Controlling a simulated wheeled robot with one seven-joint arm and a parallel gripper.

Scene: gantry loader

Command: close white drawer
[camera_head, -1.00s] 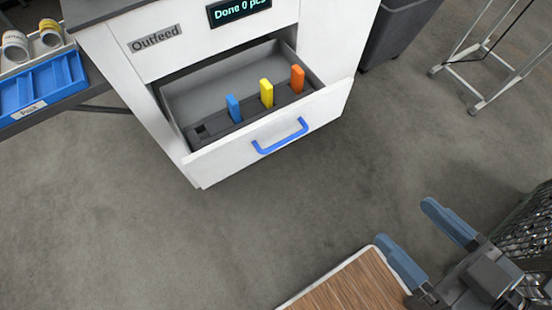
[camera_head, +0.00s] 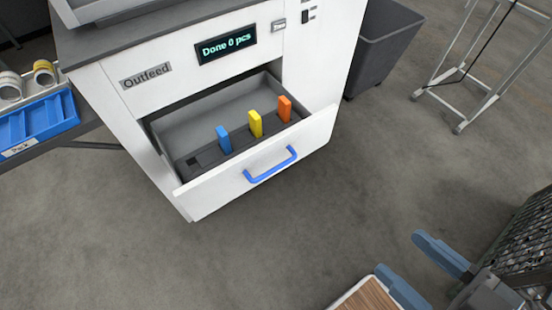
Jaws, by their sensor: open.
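The white drawer (camera_head: 222,191) is pulled open from the white cabinet marked "Outfeed" and has a blue bar handle (camera_head: 271,165) on its front. Inside it, a blue block (camera_head: 224,140), a yellow block (camera_head: 255,124) and an orange block (camera_head: 285,109) stand upright in a dark grey rack. My gripper (camera_head: 408,262) is at the lower right with its two blue fingers apart and nothing between them. It is well away from the drawer, to the right of and nearer than the handle.
A blue bin (camera_head: 38,122) and tape rolls (camera_head: 45,73) are on a bench at the left. A grey bin (camera_head: 383,47) stands right of the cabinet, and a metal frame (camera_head: 470,65) stands farther right. A wooden-topped surface (camera_head: 367,296) is at the bottom. The floor before the drawer is clear.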

